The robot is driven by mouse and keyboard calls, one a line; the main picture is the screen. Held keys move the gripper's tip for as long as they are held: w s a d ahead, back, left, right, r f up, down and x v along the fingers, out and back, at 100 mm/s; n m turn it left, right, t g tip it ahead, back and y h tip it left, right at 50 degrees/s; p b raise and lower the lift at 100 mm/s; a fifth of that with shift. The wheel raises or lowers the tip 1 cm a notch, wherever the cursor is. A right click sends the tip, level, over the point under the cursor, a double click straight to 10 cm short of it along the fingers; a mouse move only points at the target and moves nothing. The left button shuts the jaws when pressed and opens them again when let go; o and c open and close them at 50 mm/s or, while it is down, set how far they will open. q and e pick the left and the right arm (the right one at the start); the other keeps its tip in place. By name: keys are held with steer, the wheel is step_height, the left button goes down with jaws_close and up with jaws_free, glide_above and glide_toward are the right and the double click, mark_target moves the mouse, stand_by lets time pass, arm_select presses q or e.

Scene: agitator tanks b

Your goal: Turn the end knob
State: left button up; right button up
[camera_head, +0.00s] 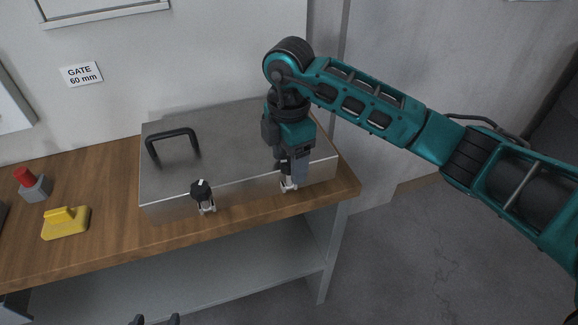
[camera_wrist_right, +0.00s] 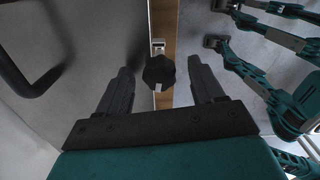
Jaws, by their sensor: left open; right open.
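A flat metal box (camera_head: 235,150) sits on a wooden bench, with a black knob (camera_head: 201,188) with a white mark at its front edge. My right gripper (camera_head: 289,180) points down at the box's front right; a pale fitting shows under its fingers and the arm hides what else is there. In the right wrist view, a black knob (camera_wrist_right: 158,72) with a white mark lies between the fingers of my open right gripper (camera_wrist_right: 163,78), gaps showing on both sides. Whether the fingers reach its height is unclear. My left gripper (camera_head: 156,320) is open and empty at the bottom edge.
A black handle (camera_head: 173,143) rises from the box's left part. A grey block with a red top (camera_head: 33,184) and a yellow block (camera_head: 65,222) stand on the bench at left. Floor right of the bench is clear.

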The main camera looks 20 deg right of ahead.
steer(key=shift+n, duration=0.6)
steer(key=n+b, duration=0.1)
steer(key=n, duration=0.2)
steer(key=shift+f, duration=0.1)
steer(key=n+b, duration=0.1)
steer(key=n, duration=0.3)
steer(key=shift+b, duration=0.35)
steer(key=n+b, duration=0.1)
steer(key=n, duration=0.3)
steer(key=shift+n+b, duration=0.45)
steer(key=shift+n, duration=1.45)
